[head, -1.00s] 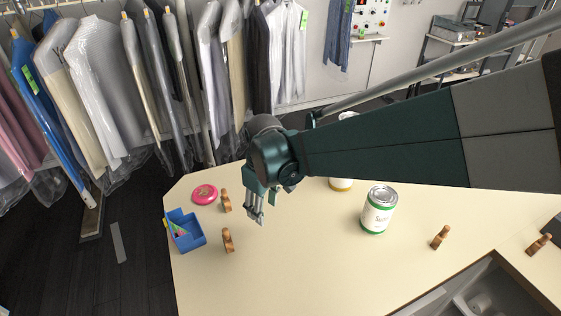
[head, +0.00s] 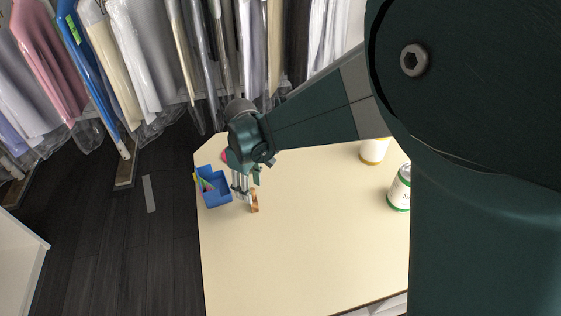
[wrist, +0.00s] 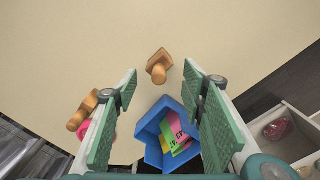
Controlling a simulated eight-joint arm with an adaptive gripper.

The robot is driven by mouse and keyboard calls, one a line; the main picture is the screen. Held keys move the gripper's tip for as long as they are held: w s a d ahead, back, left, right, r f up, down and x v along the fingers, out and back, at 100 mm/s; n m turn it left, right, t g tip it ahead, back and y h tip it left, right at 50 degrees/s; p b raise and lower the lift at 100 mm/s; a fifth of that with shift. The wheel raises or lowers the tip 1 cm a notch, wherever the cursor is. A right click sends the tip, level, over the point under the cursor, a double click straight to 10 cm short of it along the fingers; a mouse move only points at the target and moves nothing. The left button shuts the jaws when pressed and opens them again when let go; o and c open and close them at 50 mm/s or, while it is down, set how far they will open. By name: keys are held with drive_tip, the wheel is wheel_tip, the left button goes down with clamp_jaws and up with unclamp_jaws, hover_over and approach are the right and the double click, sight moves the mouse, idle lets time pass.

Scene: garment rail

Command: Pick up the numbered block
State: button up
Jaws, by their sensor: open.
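No number can be read on any block here. A small wooden piece with a rounded knob (head: 254,201) stands on the table right of the blue bin; in the wrist view it is a knobbed piece (wrist: 158,66) just beyond the fingertips, centred between them. A second wooden piece (wrist: 83,110) lies to the left, outside the left finger. My gripper (head: 242,190) hangs over the table close to the first piece. In the wrist view its green-padded fingers (wrist: 160,80) are wide apart with nothing held.
The blue bin (head: 216,198) holds coloured cards (wrist: 176,134). A pink round item (wrist: 84,130) is partly hidden by the left finger. Cans (head: 399,190) stand to the right. The table front (head: 300,260) is clear. Bagged garments (head: 130,60) hang behind.

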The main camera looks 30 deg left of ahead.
drive_tip(key=shift+f, duration=0.15)
drive_tip(key=shift+f, duration=1.15)
drive_tip(key=shift+d+f, duration=0.2)
drive_tip(key=shift+f, duration=2.4)
drive_tip(key=c, duration=0.8)
